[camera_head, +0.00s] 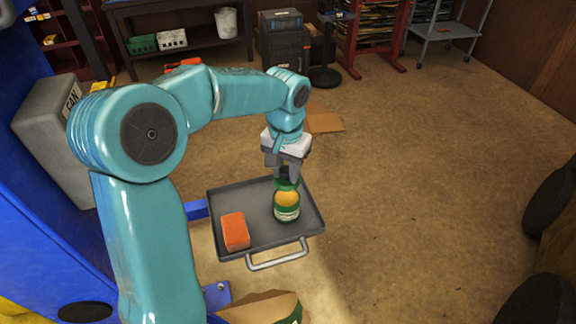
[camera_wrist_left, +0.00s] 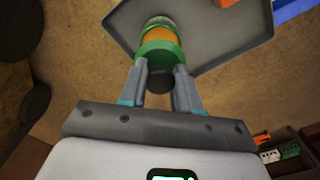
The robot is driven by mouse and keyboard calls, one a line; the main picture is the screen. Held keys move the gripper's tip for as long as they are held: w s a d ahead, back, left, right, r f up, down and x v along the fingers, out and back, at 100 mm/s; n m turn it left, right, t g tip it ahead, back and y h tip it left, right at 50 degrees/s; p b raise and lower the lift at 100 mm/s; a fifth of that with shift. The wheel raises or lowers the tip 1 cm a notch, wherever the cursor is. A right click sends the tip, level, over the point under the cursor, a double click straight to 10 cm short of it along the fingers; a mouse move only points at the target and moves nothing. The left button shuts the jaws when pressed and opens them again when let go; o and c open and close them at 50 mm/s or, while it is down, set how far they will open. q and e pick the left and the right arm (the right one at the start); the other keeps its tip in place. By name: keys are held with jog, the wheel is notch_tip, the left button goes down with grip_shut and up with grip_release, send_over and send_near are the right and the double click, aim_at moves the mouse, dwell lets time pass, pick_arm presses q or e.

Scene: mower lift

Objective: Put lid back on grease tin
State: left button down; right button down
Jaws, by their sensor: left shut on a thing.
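The grease tin (camera_head: 287,212) stands upright and open on the grey tray, with yellow-orange grease showing in its mouth and a green and pale side. It also shows in the wrist view (camera_wrist_left: 159,21), partly hidden behind the lid. My left gripper (camera_head: 285,179) points down just above and behind the tin. It is shut on the dark knob (camera_wrist_left: 159,79) of the green lid (camera_wrist_left: 160,52). In the head view the lid (camera_head: 287,186) is close to the tin's far rim, not covering the grease; I cannot tell whether they touch. My right gripper is not in view.
The grey tray (camera_head: 257,229) has a raised rim and a metal handle (camera_head: 277,256) in front. An orange-red block (camera_head: 235,231) lies on it, left of the tin. A grey bin (camera_head: 57,125) stands at the left. The floor right of the tray is clear.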

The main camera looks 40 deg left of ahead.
aim_at(286, 182)
pick_arm(q)
notch_tip(286, 182, down, 5)
jog(key=b, duration=0.3)
jog(key=shift+r, duration=0.1)
jog(key=shift+f+b, duration=0.4)
jog(key=shift+b, duration=0.1)
jog(key=shift+a+f, duration=0.1)
jog(key=shift+f, duration=0.05)
dwell(1.6)
jog(key=shift+c, duration=1.2)
grip_release()
jog(key=shift+r+p, duration=2.85)
jog(key=shift+r, duration=0.7)
